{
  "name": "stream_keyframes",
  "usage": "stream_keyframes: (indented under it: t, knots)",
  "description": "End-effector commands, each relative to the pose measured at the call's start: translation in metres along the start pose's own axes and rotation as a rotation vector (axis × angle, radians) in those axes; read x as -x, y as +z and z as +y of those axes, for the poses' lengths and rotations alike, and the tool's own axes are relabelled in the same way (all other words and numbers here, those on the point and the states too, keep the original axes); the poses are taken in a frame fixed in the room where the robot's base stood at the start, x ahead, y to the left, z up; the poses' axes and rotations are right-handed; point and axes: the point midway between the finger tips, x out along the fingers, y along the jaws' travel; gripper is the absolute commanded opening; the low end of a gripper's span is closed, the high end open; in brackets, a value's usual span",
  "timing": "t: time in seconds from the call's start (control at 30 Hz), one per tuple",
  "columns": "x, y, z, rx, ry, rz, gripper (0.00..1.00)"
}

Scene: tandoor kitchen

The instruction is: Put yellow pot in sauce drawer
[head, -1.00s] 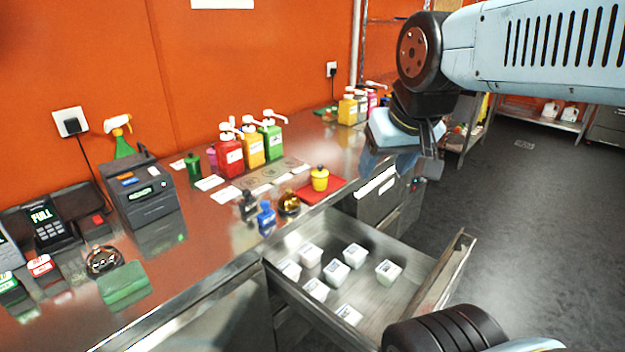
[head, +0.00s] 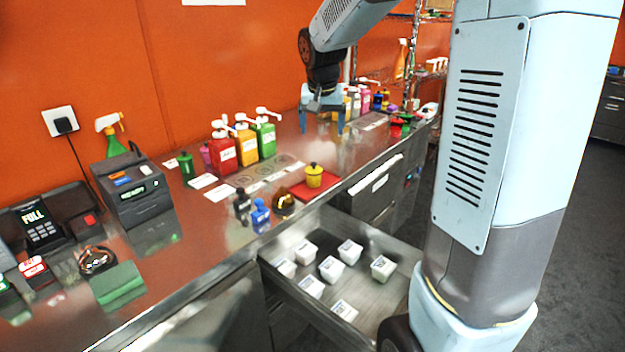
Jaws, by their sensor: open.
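The yellow pot (head: 314,176) has a dark knob on its lid and stands upright on a red mat (head: 301,192) near the counter's front edge. The sauce drawer (head: 379,292) is pulled out below the counter and holds several small white labelled tubs, with bare metal floor between them. My gripper (head: 322,128) is open and empty, pointing down above the counter, behind the pot and apart from it. Its two blue fingers are spread.
Blue, black and amber bottles (head: 260,216) stand just left of the mat. Red, yellow and green pump bottles (head: 245,146) stand behind it near the wall. More bottles and jars (head: 372,101) crowd the far counter end.

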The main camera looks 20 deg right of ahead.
Motion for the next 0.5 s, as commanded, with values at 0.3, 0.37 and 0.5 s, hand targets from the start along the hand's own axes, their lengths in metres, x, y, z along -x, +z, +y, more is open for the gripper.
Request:
stream_keyframes:
  t: [0.3,0.37,0.5]
  knots:
    - [-0.077,-0.049,-0.03,-0.071,0.018,-0.045,0.89]
    - [-0.086,-0.053,-0.033,-0.08,0.019,-0.048,0.89]
    - [-0.098,-0.058,-0.036,-0.091,0.021,-0.053,0.89]
